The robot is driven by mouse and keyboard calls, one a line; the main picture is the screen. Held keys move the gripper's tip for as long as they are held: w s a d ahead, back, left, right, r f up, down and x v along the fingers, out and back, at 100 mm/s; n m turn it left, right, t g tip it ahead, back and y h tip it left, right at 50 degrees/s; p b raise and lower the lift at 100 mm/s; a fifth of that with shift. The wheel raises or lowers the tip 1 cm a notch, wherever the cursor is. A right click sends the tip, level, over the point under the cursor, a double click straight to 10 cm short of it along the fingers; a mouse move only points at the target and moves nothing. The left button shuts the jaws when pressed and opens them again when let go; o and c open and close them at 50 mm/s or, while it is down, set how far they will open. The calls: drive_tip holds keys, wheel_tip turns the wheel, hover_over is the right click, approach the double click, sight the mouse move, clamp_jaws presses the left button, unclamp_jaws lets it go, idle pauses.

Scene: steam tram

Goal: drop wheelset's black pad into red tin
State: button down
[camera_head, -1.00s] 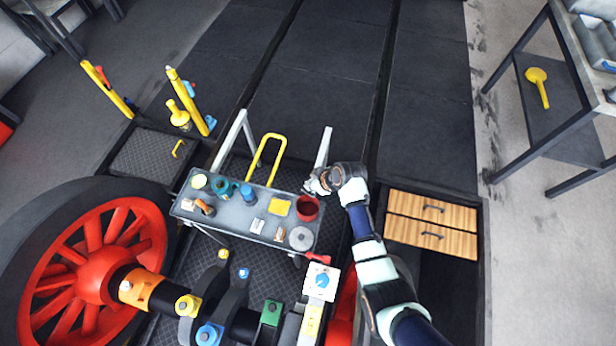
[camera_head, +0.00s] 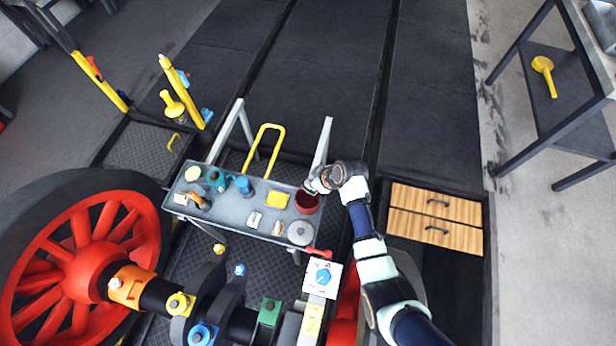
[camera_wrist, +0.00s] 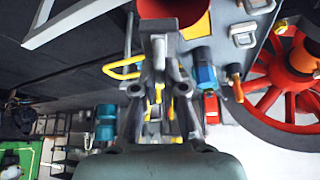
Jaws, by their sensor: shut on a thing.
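The red tin (camera_head: 307,204) stands on the right end of the grey cart top. It also shows at the top edge of the wrist view (camera_wrist: 172,7), just beyond my fingertips. My gripper (camera_head: 314,186) is at the tin's far rim in the head view. In the wrist view my gripper (camera_wrist: 158,28) has its fingers close together and shut on the black pad. The pad itself is small and dark and hard to make out between the fingertips. I cannot tell whether it is over the tin's opening. The wheelset (camera_head: 92,270) with red spokes is at lower left.
The grey cart top (camera_head: 235,213) also carries a yellow pad (camera_head: 277,199), a grey round disc (camera_head: 300,233), a blue can (camera_head: 243,185) and other small items. A yellow hoop handle (camera_head: 264,142) rises behind it. Wooden drawers (camera_head: 433,216) are at the right.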

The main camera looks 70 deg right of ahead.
drive_tip(key=c, duration=1.2)
unclamp_jaws()
drive_tip(key=v, duration=1.2)
drive_tip(key=shift+w+r, duration=0.1)
